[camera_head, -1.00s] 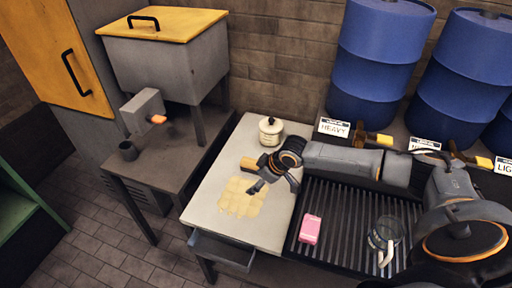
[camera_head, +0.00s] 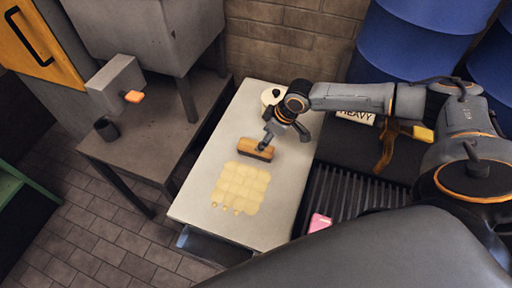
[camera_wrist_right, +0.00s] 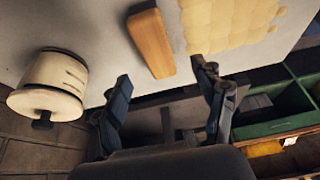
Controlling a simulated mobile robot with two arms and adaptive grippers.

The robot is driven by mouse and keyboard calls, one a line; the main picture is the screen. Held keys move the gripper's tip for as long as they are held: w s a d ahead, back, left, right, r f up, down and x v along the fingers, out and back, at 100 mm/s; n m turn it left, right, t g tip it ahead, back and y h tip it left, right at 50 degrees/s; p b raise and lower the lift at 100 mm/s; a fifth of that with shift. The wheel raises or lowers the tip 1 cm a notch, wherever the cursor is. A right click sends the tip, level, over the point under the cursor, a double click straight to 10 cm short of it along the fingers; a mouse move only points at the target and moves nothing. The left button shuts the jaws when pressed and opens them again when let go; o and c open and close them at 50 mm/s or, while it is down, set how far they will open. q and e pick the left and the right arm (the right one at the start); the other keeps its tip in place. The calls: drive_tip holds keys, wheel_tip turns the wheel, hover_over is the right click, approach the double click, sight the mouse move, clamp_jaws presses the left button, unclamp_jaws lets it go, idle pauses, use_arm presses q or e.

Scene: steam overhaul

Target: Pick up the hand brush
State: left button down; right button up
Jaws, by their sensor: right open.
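The hand brush shows as an orange-brown wooden block (camera_head: 256,150) lying on the pale table (camera_head: 200,188), just beyond a cream patch. In the right wrist view the brush (camera_wrist_right: 151,42) lies ahead of the open jaws, near their middle. No bristles are visible. My right gripper (camera_head: 285,135) is open and empty, close to the right end of the brush. One finger overlaps the brush in the head view, and I cannot tell whether it touches. In the right wrist view both fingers of the gripper (camera_wrist_right: 163,78) are spread apart. My left gripper is not in view.
A cream gridded patch (camera_head: 241,187) covers the table front. A pink block (camera_head: 319,222) lies on the ribbed tray (camera_head: 340,196) at right. Blue drums (camera_head: 412,45) stand behind.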

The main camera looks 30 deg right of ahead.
drive_tip(key=x, duration=0.2)
drive_tip(key=shift+w+f, duration=0.15)
drive_tip(key=shift+f, duration=0.15)
drive_tip(key=shift+w+a+f, duration=0.1)
drive_tip(key=shift+w+f, duration=0.05)
drive_tip(key=shift+f, duration=0.25)
drive_tip(key=shift+f+p, duration=0.3)
drive_tip(key=x, duration=0.4)
drive_tip(key=shift+w+p, duration=0.15)
drive_tip(key=shift+p, duration=0.15)
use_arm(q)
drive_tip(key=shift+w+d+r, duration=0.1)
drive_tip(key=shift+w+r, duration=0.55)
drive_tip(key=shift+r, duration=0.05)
use_arm(e)
drive_tip(key=shift+f, duration=0.1)
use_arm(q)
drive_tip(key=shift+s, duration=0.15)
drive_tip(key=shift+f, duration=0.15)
use_arm(e)
drive_tip(key=shift+f, duration=0.25)
